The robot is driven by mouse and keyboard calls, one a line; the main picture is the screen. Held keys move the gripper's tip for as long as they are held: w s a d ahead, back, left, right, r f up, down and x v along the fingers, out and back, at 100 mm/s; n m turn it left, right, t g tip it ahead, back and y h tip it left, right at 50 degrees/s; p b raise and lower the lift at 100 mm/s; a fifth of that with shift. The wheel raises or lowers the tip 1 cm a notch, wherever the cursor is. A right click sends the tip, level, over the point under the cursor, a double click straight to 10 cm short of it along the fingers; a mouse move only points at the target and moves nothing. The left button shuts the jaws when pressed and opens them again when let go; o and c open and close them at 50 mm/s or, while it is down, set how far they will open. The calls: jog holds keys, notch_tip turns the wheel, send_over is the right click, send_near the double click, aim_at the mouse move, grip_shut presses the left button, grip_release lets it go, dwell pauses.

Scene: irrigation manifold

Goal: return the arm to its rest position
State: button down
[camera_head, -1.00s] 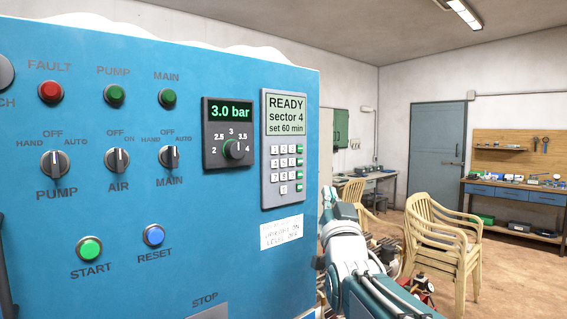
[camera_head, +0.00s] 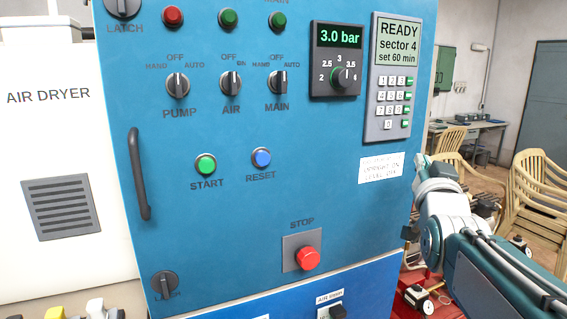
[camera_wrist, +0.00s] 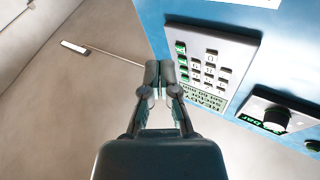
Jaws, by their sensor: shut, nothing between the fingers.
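My gripper (camera_wrist: 153,82) shows in the wrist view, its two fingers together and empty. In that view the grey keypad unit (camera_wrist: 208,65) lies just right of the fingers, with a gap that I cannot judge. In the head view my arm (camera_head: 450,225) is folded at the right edge of the blue cabinet (camera_head: 205,125); the fingers are hidden there. The keypad display (camera_head: 399,41) reads READY, sector 4, set 60 min. The pressure display (camera_head: 338,36) reads 3.0 bar.
The cabinet front carries a handle (camera_head: 139,175), a red STOP button (camera_head: 308,258), a green START button (camera_head: 206,165) and a blue RESET button (camera_head: 262,157). A white air dryer (camera_head: 60,150) stands left. Stacked chairs (camera_head: 540,190) and a red object (camera_head: 425,292) are at right.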

jog(key=s+a+f+n+g+y, duration=0.1)
jog(key=s+a+f+g, duration=0.3)
jog(key=s+f, duration=0.3)
jog(key=s+a+f+n+g+y, duration=0.2)
jog(key=s+a+f+g, duration=0.2)
jog(key=s+f, duration=0.4)
jog(key=s+a+f+n+g+y, duration=0.2)
jog(key=s+a+f+g, duration=0.2)
jog(key=f, duration=0.8)
jog(key=s+g, duration=0.2)
jog(key=s, duration=0.1)
jog(key=shift+s+a, duration=0.2)
jog(key=shift+s, duration=0.2)
dwell(0.7)
